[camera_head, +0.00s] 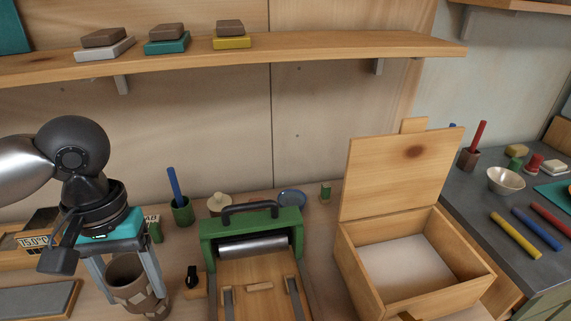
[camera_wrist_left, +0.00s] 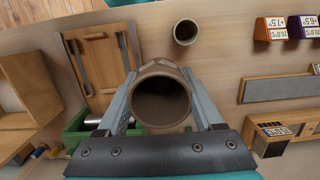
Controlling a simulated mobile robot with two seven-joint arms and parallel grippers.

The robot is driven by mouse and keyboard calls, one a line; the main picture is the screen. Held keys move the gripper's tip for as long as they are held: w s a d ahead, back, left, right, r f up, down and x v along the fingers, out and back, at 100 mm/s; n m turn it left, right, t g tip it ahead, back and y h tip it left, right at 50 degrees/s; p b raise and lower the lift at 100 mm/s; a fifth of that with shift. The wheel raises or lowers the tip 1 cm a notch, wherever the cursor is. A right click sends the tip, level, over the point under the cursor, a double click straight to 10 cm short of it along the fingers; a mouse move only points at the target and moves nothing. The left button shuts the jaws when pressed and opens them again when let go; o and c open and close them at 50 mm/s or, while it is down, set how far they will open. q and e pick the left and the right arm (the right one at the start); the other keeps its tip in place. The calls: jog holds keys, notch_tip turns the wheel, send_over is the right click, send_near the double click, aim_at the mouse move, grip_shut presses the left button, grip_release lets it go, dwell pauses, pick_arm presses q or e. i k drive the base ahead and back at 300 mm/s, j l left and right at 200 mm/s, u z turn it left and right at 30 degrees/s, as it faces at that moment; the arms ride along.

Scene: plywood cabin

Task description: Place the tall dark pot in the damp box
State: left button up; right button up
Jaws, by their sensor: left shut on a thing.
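The tall dark pot (camera_head: 128,270), brown with lighter patches, is upright between the two fingers of my left gripper (camera_head: 125,285) at the lower left of the head view. In the left wrist view, the pot's round open mouth (camera_wrist_left: 162,100) faces the camera and the left gripper (camera_wrist_left: 160,88) has a finger on each side of it. The gripper is shut on the pot. The damp box (camera_head: 365,265) is a wooden box at the right, with its lid (camera_head: 395,175) raised and a pale, empty floor inside. My right gripper is not in view.
A green roller press (camera_head: 250,230) stands between the pot and the box. A green cup with a blue stick (camera_head: 181,210) stands behind it. A smaller dark cup (camera_wrist_left: 186,32) stands near the pot in the wrist view. A shelf (camera_head: 330,49) runs overhead.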

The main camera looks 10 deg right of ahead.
aim_at(421, 269)
jog(key=l+z, duration=0.1)
jog(key=z, duration=1.3)
jog(key=i+l, duration=0.15)
jog(key=l, duration=0.2)
jog(key=i+l+z, duration=0.15)
jog(key=l, duration=0.2)
jog(key=i+l, duration=0.25)
jog(key=l+z, duration=0.05)
jog(key=l, duration=0.05)
